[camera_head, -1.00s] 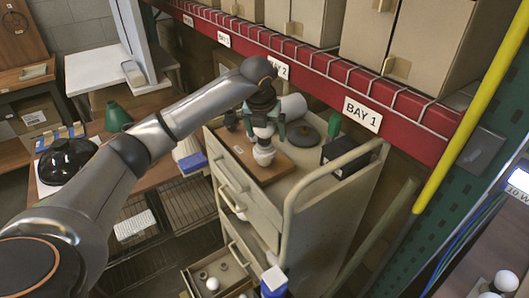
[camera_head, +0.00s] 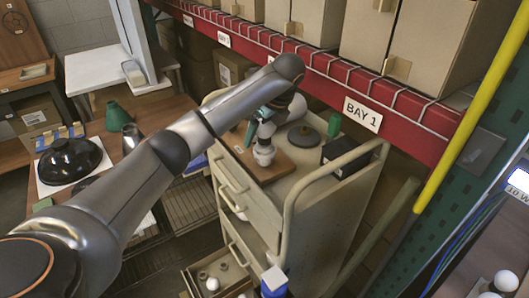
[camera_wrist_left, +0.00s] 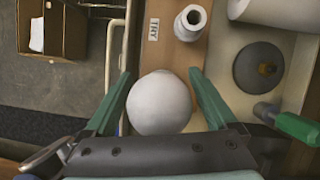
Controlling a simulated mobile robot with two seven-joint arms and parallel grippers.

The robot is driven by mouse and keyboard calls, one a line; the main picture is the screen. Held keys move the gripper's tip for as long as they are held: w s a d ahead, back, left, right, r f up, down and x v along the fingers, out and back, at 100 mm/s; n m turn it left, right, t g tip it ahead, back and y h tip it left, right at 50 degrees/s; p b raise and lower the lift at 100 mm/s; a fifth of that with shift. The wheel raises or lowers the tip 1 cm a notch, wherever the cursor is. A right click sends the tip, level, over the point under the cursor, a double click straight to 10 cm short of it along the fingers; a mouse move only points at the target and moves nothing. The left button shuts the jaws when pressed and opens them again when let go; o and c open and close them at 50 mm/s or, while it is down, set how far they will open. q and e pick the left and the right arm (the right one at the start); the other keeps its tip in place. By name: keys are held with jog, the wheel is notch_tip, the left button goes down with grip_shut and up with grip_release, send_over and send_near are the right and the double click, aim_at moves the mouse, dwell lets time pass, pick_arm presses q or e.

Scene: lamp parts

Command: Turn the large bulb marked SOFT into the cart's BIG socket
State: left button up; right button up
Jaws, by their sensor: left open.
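My left gripper (camera_head: 258,128) is over the cart top; in the left wrist view its green fingers (camera_wrist_left: 160,90) are open on either side of a large white bulb (camera_wrist_left: 160,103). Narrow gaps show beside the bulb. The bulb partly shows under the hand in the head view (camera_head: 267,130). No SOFT mark is readable. A white socket-like piece (camera_head: 264,155) stands on the wooden board (camera_head: 278,168). In the wrist view a white open-topped piece (camera_wrist_left: 190,20) stands beside a TRY label (camera_wrist_left: 153,29). What lies under the bulb is hidden, so I cannot tell its seating. My right gripper is not in view.
The cart (camera_head: 300,222) also bears a dark disc (camera_head: 303,137), a black box (camera_head: 345,156) and a green-handled tool (camera_wrist_left: 298,127). Its tubular rail (camera_head: 290,212) rises at the right. A lower drawer (camera_head: 228,262) is open. Red shelving (camera_head: 310,65) stands behind.

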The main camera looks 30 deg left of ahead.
pick_arm(q)
jog(key=n, duration=0.1)
jog(key=n+g, duration=0.1)
jog(key=n, duration=0.2)
jog(key=shift+s+a+g, duration=0.1)
jog(key=shift+s+g, duration=0.15)
jog(key=shift+g, duration=0.05)
jog(key=n, duration=0.2)
jog(key=n+g, duration=0.1)
jog(key=n, duration=0.1)
jog(key=shift+s+g, duration=0.2)
jog(key=shift+g, duration=0.1)
jog(key=n, duration=0.1)
jog(key=n+h, duration=0.1)
jog(key=n, duration=0.1)
jog(key=n+g, duration=0.1)
jog(key=shift+s+d+h, duration=0.25)
jog(key=shift+h, duration=0.05)
jog(key=n, duration=0.1)
jog(key=n+h, duration=0.1)
jog(key=n, duration=0.3)
jog(key=shift+s+d+g+h, duration=0.2)
jog(key=shift+d+g+h, duration=0.1)
jog(key=shift+g, duration=0.1)
jog(key=shift+c, duration=0.3)
